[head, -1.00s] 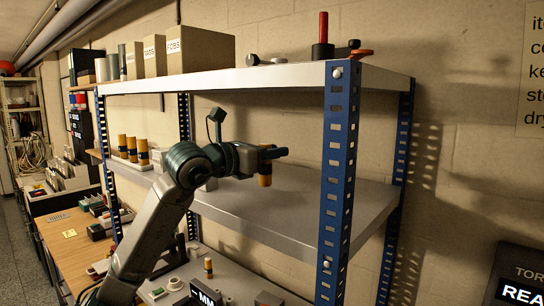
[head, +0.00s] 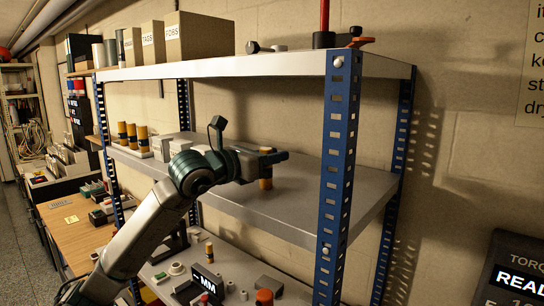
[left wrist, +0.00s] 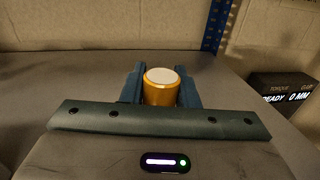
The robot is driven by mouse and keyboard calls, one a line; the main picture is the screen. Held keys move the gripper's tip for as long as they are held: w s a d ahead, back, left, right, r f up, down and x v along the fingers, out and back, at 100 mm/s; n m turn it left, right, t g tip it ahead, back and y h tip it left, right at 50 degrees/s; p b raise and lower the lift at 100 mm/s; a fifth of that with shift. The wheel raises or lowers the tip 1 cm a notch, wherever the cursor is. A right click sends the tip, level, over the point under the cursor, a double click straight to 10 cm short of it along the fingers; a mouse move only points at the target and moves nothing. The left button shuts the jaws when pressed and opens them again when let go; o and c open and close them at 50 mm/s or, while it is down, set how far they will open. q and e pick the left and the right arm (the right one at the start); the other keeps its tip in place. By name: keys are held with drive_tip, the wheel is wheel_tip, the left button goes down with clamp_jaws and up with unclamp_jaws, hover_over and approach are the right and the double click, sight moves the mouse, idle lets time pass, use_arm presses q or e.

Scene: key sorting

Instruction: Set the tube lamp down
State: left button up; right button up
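The tube lamp is an upright orange cylinder with a white top (left wrist: 161,77) and dark bands. My left gripper (left wrist: 162,92) has a finger against each side of it in the left wrist view. In the head view, the gripper (head: 268,158) reaches over the middle shelf, and the lamp (head: 266,183) sticks out below the fingers. Its lower end is at or very near the shelf surface; I cannot tell whether it touches. My right gripper is not in view.
The middle shelf (head: 300,205) is clear around the lamp. A blue post (head: 335,160) stands to the right, and the top shelf (head: 250,66) is overhead. Several similar tubes (head: 132,137) stand at the shelf's left. Small items crowd the lower shelf (head: 240,270).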

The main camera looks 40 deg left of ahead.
use_arm(q)
drive_tip(key=o, duration=0.4)
drive_tip(key=shift+c, duration=0.2)
drive_tip(key=shift+r, duration=0.15)
drive_tip(key=shift+s+a+f+b, duration=0.25)
drive_tip(key=shift+s+b, duration=0.3)
drive_tip(key=shift+b, duration=0.05)
drive_tip(key=b+v, duration=0.9)
drive_tip(key=b, duration=0.2)
drive_tip(key=shift+s, duration=0.2)
drive_tip(key=shift+s+a+r+b, duration=0.15)
drive_tip(key=shift+s+r+b, duration=0.1)
drive_tip(key=shift+s+b, duration=0.55)
drive_tip(key=shift+w, duration=0.1)
